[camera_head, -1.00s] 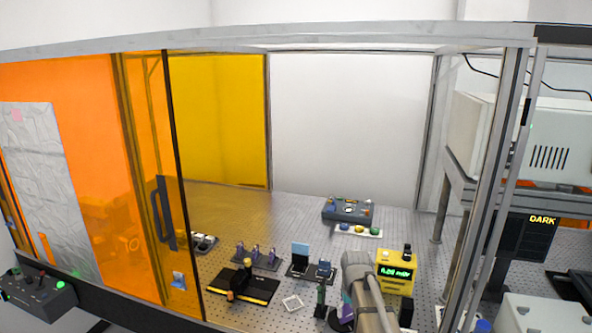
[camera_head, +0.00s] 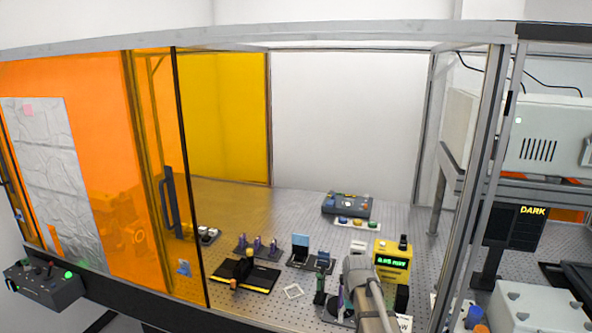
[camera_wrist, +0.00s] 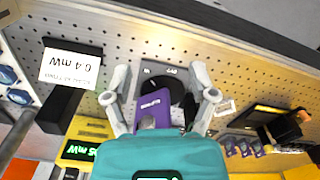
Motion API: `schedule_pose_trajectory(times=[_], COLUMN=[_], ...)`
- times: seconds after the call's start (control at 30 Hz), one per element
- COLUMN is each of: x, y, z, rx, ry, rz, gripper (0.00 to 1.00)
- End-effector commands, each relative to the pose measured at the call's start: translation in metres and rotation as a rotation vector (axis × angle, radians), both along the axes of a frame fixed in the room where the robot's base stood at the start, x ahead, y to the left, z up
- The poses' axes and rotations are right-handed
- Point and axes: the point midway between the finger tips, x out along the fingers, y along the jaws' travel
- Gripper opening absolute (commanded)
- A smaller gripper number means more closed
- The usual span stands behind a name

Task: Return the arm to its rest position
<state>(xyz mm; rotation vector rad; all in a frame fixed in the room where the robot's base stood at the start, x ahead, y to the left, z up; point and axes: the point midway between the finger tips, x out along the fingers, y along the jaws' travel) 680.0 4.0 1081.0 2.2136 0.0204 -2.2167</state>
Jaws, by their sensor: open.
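My gripper (camera_wrist: 158,97) shows in the wrist view, a teal body with two grey fingers spread apart. A purple labelled piece (camera_wrist: 152,110) stands between the fingers, in front of a black round mount (camera_wrist: 162,90). I see no clear contact between the fingers and the purple piece. In the head view my grey arm (camera_head: 362,290) reaches into the enclosure at the lower right of the optical table.
A yellow power meter (camera_head: 393,262) stands close right of my arm. Small optics (camera_head: 310,262) and a black stage (camera_head: 243,277) stand to the left. The enclosure has a metal post (camera_head: 474,200) at right and an orange door (camera_head: 100,160) at left. Space above the table is clear.

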Motion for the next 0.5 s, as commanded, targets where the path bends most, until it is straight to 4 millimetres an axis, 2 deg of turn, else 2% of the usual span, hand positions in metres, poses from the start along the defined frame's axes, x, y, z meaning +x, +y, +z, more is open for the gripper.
schedule_pose_trajectory(times=[0.03, 0.27, 0.5], x=[-0.01, -0.044, -0.1], y=[0.0, -0.002, -0.004], z=[-0.004, -0.017, -0.037], rx=[0.0, -0.001, -0.003], ry=[0.0, 0.0, 0.0], rz=[-0.001, -0.005, -0.012], gripper=[0.74, 0.74, 0.74])
